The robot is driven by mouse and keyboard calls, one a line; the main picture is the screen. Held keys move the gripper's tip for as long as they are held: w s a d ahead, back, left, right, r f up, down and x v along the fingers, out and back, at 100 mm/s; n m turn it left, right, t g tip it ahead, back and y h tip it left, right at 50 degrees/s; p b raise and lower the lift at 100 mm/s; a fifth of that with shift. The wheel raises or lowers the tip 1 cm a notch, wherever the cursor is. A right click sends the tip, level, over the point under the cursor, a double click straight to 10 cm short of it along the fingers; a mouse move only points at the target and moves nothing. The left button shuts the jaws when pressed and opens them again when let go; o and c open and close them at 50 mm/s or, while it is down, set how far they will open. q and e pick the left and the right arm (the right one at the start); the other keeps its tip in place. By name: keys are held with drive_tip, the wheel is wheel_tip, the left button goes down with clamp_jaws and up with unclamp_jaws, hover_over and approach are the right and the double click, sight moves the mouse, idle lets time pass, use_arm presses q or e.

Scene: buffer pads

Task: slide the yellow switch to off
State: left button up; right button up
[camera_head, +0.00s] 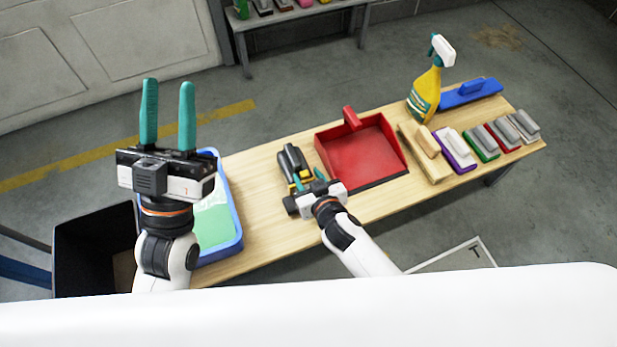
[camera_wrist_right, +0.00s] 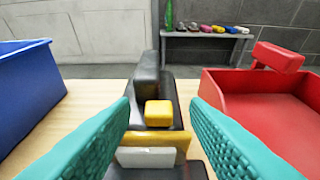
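The yellow switch (camera_wrist_right: 159,113) is a small block on a black and yellow device (camera_wrist_right: 146,75), seen close up in the right wrist view. In the head view the device (camera_head: 291,160) lies on the wooden table, partly hidden by my right gripper (camera_head: 308,180). In the wrist view my right gripper (camera_wrist_right: 160,120) is open, its teal fingers apart on either side of the switch and not visibly touching it. I cannot read the switch position. My left gripper (camera_head: 168,115) is open and empty, raised at the left with its fingers pointing up.
A red dustpan (camera_head: 362,155) stands right of the device, close to my right gripper. A blue tray (camera_head: 232,190) is to the left. A spray bottle (camera_head: 426,93), a blue float (camera_head: 470,93) and several pads and brushes fill the table's right end.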

drive_tip(key=shift+s, duration=0.2)
use_arm(q)
drive_tip(key=w+f+g+y+p, duration=0.3)
drive_tip(key=f+g, duration=0.5)
drive_tip(key=f, duration=0.3)
drive_tip(key=shift+w+a+g, duration=0.3)
drive_tip(key=shift+w+g, duration=0.1)
drive_tip(key=shift+w, duration=0.35)
use_arm(e)
drive_tip(key=v, duration=1.1)
drive_tip(key=shift+s, duration=0.3)
use_arm(q)
drive_tip(key=shift+s+f, duration=0.1)
use_arm(e)
drive_tip(key=shift+s+d+r, duration=0.1)
drive_tip(key=shift+d, duration=0.05)
